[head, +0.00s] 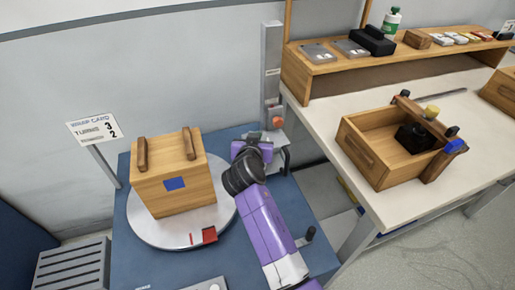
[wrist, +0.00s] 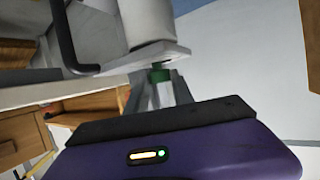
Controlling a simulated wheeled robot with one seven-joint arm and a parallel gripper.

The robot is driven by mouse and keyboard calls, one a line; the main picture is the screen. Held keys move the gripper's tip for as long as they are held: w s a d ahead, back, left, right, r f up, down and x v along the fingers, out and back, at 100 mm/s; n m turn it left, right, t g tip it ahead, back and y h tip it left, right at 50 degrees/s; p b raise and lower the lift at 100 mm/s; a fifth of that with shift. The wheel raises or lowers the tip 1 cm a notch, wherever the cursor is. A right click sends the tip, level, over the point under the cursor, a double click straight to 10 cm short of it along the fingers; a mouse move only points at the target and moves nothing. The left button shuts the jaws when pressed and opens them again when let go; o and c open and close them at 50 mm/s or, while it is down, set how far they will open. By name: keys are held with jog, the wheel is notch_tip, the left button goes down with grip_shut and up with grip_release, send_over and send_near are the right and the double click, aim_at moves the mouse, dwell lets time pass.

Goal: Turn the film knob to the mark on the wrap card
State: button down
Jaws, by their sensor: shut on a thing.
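The wrap card (head: 93,128) stands on a post at the left in the head view. My gripper (head: 276,140) is at the film carriage (head: 287,152) beside the mast. In the wrist view my gripper's fingers (wrist: 158,92) are shut on a green knob (wrist: 160,75), which seems to be the film knob, under a pale plate and roll (wrist: 148,22). The knob is hidden in the head view, and I cannot read its setting.
A wooden crate (head: 172,190) with a blue patch sits on the round turntable (head: 150,232). The grey mast (head: 271,70) with an orange-red button (head: 278,122) stands behind my gripper. A bench (head: 330,130) with an open wooden box (head: 358,150) is at the right.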

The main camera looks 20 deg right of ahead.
jog(key=shift+a+f+m+g+h+b, duration=0.2)
jog(key=shift+m+g+h+b, duration=0.55)
jog(key=shift+b, duration=1.3)
jog(key=shift+r+m+h+b, duration=0.1)
jog(key=shift+m+h+b, duration=0.25)
jog(key=shift+m, duration=0.1)
jog(key=c, duration=1.1)
grip_release()
jog(key=shift+r, duration=0.1)
jog(key=v, duration=0.7)
jog(key=shift+s+a, duration=0.2)
jog(key=shift+s, duration=0.05)
jog(key=shift+r, duration=0.1)
